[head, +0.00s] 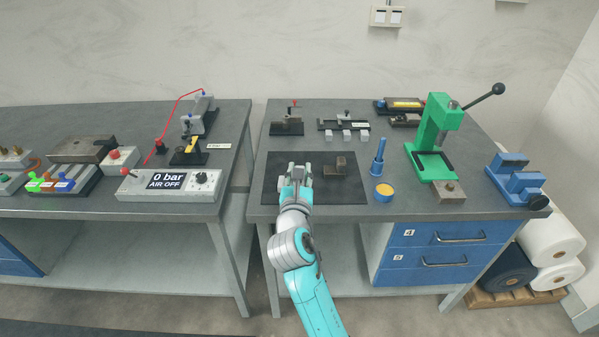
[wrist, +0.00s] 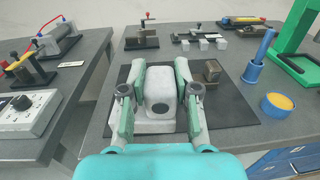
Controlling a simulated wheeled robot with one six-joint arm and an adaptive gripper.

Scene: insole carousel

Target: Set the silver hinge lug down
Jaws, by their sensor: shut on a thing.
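The silver hinge lug (wrist: 159,90) is a light grey block with a rounded top and a dark round hole. It is between the fingers of my gripper (wrist: 161,72) in the wrist view, one finger pressed on each side. In the head view my gripper (head: 299,172) is over the left part of the black mat (head: 342,193) and largely hides the lug. I cannot tell whether the lug touches the mat or hangs just above it.
A small brownish metal block (head: 341,166) sits on the mat, right of my gripper. A blue upright tool (head: 378,158), a yellow-topped blue tin (head: 384,192) and a green press (head: 434,140) stand further right. Small fixtures (head: 346,125) line the back. The mat's front right is bare.

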